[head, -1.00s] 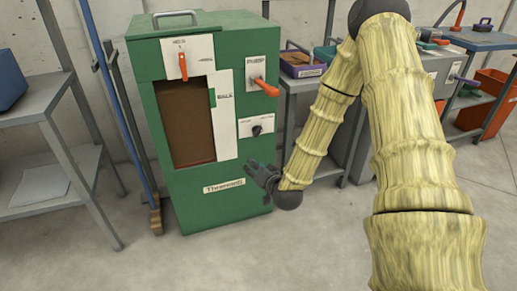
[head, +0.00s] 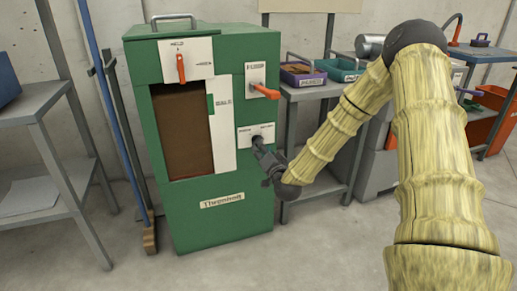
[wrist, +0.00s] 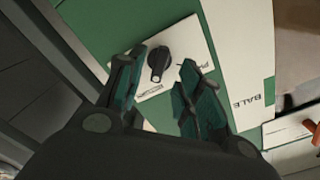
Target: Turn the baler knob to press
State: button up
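The baler (head: 216,215) is a green cabinet with an opening filled with brown material. Its black knob (head: 257,138) sits on a white plate (head: 243,139) on the right of the front, with a word at each side. In the wrist view the knob (wrist: 158,62) shows clearly, its narrow grip pointing down toward the plate's lower label. My gripper (head: 264,154) is open just in front of and below the knob. In the wrist view its two fingers (wrist: 160,75) stand on either side of the knob, apart from it. Contact depth cannot be told.
An orange lever (head: 265,91) sticks out above the knob, and a red-orange lever (head: 181,68) is at the top left of the cabinet. A grey shelf with a purple bin (head: 303,75) stands to the right. A blue pole (head: 110,120) stands left.

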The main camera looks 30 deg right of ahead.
jog(key=shift+b+x, duration=0.55)
jog(key=shift+x, duration=1.8)
jog(key=shift+c, duration=0.2)
grip_shut()
